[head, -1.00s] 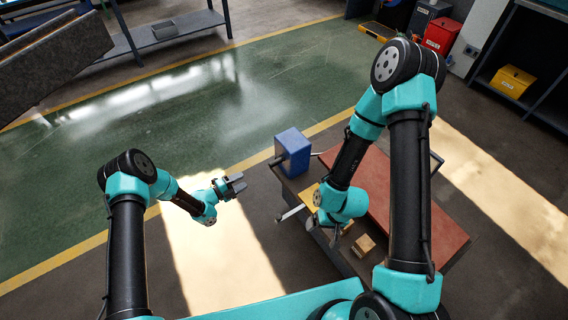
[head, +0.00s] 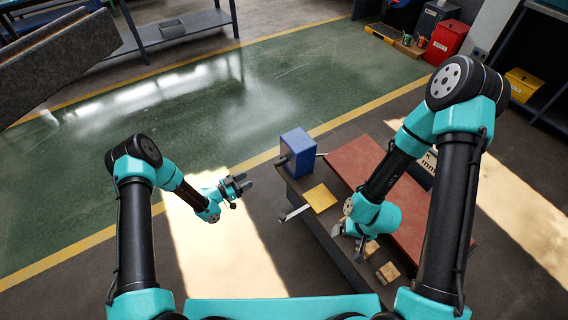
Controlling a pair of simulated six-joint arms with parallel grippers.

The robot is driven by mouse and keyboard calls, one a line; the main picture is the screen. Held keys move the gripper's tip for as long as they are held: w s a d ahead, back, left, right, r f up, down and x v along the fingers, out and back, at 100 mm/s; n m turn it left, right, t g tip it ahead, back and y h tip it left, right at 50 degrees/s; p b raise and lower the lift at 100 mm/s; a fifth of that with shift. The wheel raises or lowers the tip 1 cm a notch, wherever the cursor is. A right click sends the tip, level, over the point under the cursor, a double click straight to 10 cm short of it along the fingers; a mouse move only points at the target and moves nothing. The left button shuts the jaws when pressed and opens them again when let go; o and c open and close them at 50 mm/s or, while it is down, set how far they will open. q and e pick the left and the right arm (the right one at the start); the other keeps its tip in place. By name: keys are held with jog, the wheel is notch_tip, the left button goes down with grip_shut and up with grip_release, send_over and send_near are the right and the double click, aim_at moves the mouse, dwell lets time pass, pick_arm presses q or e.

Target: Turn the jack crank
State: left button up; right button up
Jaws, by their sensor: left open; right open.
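A low bench with a red top (head: 358,168) stands right of centre. A pale metal bar (head: 295,213) sticks out from its left side; it looks like a crank handle, but I cannot tell for sure that it is the jack crank. A dark rod (head: 281,161) also shows at the left of the blue box (head: 298,150). My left gripper (head: 246,184) is open and empty, left of the bench and apart from the bar. My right gripper (head: 349,243) is open, pointing down over the front part of the bench, right of the bar, with nothing visible between its fingers.
A yellow plate (head: 320,198) and small wooden blocks (head: 388,272) lie on the bench near my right gripper. A dark sheet with white marks (head: 427,165) is partly behind my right arm. The floor left of the bench is clear.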

aim_at(280, 163)
pick_arm(q)
jog(key=x, duration=1.7)
jog(key=shift+w+d, duration=0.15)
grip_shut()
dwell(0.3)
